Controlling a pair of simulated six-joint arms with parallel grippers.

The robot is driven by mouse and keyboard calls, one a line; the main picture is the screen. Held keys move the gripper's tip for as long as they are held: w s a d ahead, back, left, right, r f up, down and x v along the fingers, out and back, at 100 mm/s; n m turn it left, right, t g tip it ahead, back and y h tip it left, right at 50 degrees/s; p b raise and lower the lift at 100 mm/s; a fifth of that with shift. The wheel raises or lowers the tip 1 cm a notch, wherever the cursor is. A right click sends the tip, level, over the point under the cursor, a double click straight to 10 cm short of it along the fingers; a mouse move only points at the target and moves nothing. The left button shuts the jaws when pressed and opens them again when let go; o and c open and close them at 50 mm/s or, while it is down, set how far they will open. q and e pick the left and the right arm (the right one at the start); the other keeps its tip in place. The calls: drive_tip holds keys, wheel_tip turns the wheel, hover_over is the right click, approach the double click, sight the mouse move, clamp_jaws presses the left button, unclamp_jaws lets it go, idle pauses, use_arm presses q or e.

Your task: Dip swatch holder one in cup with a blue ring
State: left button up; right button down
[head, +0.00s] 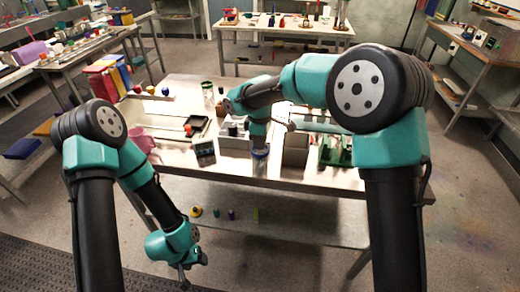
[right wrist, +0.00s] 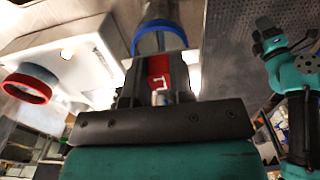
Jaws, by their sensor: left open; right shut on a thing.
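My right gripper (right wrist: 158,85) is shut on a red swatch holder (right wrist: 159,72) with a white mark like a 1. The cup with a blue ring (right wrist: 160,38) is just beyond the fingertips in the right wrist view. In the head view my right gripper (head: 259,142) is directly over that cup (head: 261,160), near the table's front edge. The fingers hide the holder's lower end, so I cannot tell whether it is inside the cup. My left gripper (head: 190,277) is open and empty, low in front of the table.
A cup with a red ring (right wrist: 28,87) stands to the left in the right wrist view. A pink jug (head: 143,139) is at the table's left.

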drive_tip(key=shift+r, duration=0.2)
drive_tip(key=shift+f, duration=0.45)
drive_tip(key=shift+r, duration=0.45)
idle(0.6)
drive_tip(key=shift+f, duration=0.45)
drive_tip(key=shift+r, duration=0.5)
idle(2.3)
drive_tip(key=shift+r, duration=3.05)
